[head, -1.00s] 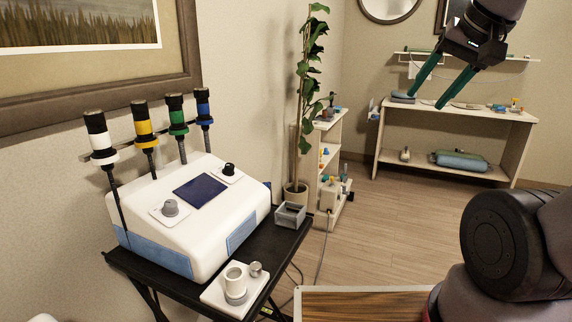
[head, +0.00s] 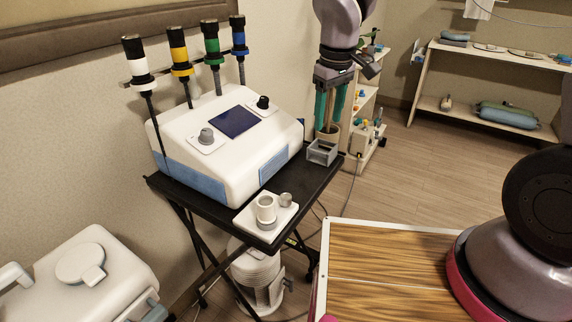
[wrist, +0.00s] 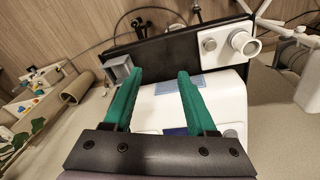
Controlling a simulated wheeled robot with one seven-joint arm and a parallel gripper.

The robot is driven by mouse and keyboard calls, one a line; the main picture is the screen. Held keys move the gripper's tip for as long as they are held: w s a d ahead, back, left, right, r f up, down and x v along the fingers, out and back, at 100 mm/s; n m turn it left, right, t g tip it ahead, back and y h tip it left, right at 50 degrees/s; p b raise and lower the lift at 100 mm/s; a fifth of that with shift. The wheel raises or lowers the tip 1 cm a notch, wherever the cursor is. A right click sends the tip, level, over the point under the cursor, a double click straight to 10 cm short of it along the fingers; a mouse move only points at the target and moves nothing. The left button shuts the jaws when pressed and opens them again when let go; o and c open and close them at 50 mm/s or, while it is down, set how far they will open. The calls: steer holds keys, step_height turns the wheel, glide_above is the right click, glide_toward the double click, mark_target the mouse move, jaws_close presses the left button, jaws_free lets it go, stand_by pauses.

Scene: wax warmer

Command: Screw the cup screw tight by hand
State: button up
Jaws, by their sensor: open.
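The cup screw (head: 286,200) is a small grey round knob on a white plate (head: 283,217), beside the pale cup (head: 266,207). The plate lies at the front corner of the black cart. In the wrist view the screw (wrist: 209,43) and the cup (wrist: 242,42) show at the upper right. My gripper (head: 328,116), with two green fingers, points down beyond the cart's far right corner, well away from the screw. In the wrist view my gripper (wrist: 160,76) is open, with nothing between the fingers. How far the screw is turned in cannot be told.
A white machine (head: 228,150) with knobs and a screen fills most of the cart (head: 190,195). Several coloured handles stand behind it. A grey open box (head: 321,153) sits at the cart's right corner. A wood-topped table (head: 385,262) stands at the front right.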

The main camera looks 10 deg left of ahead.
mark_target(286, 196)
steer(key=s+a+f+n, duration=0.1)
steer(key=s+a+f, duration=0.1)
steer(key=a+f, duration=0.1)
steer(key=s+a+f+n+g, duration=0.1)
steer(key=s+a+f+n, duration=0.1)
steer(key=f, duration=0.1)
steer(key=s+a+f+n, duration=0.1)
steer(key=s+a+f, duration=0.2)
steer(key=f, duration=0.1)
steer(key=shift+a+g, duration=0.3)
steer(key=shift+f, duration=3.95)
jaws_close()
steer(key=m, duration=0.5)
steer(key=shift+m, duration=0.3)
steer(key=shift+c, duration=1.1)
jaws_free()
steer(key=shift+m, duration=1.1)
steer(key=shift+o, duration=1)
steer(key=shift+r, duration=0.1)
steer(key=shift+r, duration=2.95)
